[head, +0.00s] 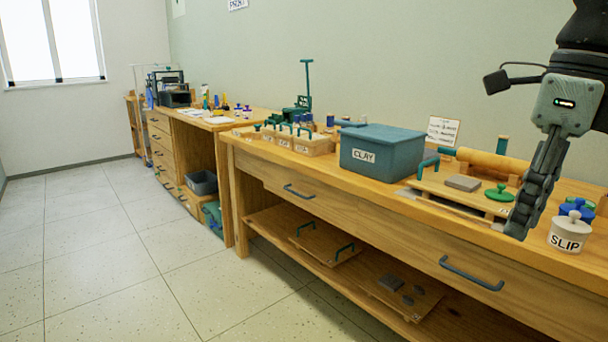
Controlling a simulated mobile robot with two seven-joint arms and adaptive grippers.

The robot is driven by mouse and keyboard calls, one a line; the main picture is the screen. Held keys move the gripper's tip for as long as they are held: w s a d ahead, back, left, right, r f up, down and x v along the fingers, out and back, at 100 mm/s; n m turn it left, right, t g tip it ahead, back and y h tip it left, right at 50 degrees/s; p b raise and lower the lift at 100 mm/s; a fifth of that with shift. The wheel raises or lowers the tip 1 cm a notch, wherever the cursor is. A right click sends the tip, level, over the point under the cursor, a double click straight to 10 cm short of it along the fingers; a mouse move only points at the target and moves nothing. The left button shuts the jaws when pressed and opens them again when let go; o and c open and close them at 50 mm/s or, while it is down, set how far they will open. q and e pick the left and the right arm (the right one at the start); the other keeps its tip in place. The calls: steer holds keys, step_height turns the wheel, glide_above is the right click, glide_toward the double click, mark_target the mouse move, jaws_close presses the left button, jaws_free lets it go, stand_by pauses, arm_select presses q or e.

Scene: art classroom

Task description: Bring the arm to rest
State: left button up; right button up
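My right gripper (522,232) hangs down from the upper right in the head view, its fingers pointing down over the front edge of the wooden workbench (375,215). The fingers overlap in this side-on view, so their opening does not show clearly. Nothing shows between them. The fingertips appear just left of the white SLIP pot (570,236); whether they touch the bench cannot be told. My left gripper is outside the view.
A teal CLAY box (381,150) and a wooden board (450,193) with a grey slab (463,183) and green knob tool (499,192) stand on the bench. Caddies (305,148) sit farther left. Open floor (100,235) lies at left.

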steer(key=w+d+f+m+t+y+p, duration=0.1)
steer(key=w+d+f+m+t+y, duration=0.1)
steer(key=w+m+t+y, duration=0.4)
steer(key=w+d+f+m+t+y, duration=0.25)
steer(key=w+m+t, duration=0.2)
steer(key=w, duration=0.25)
steer(key=d+f+m+t+h, duration=0.6)
steer(key=d+f+m+h, duration=0.55)
steer(key=f+m, duration=0.6)
steer(key=s+a+f+m+g+h+p, duration=0.1)
steer(key=s+f+m+g, duration=0.4)
steer(key=f, duration=0.6)
steer(key=s+a+f+m+g+h+p, duration=0.1)
steer(key=s+f+m+g, duration=0.2)
steer(key=s+f+m, duration=0.5)
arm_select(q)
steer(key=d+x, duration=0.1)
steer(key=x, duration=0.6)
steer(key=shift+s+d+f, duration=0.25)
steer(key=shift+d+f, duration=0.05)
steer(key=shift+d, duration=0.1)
arm_select(e)
steer(key=s+a+f+m+g+y, duration=0.1)
steer(key=s+a+f+g, duration=0.5)
steer(key=s+a+f, duration=0.6)
steer(key=shift+a+f+y, duration=0.35)
steer(key=shift+a+y, duration=0.25)
steer(key=shift+a, duration=0.15)
steer(key=shift+s, duration=0.15)
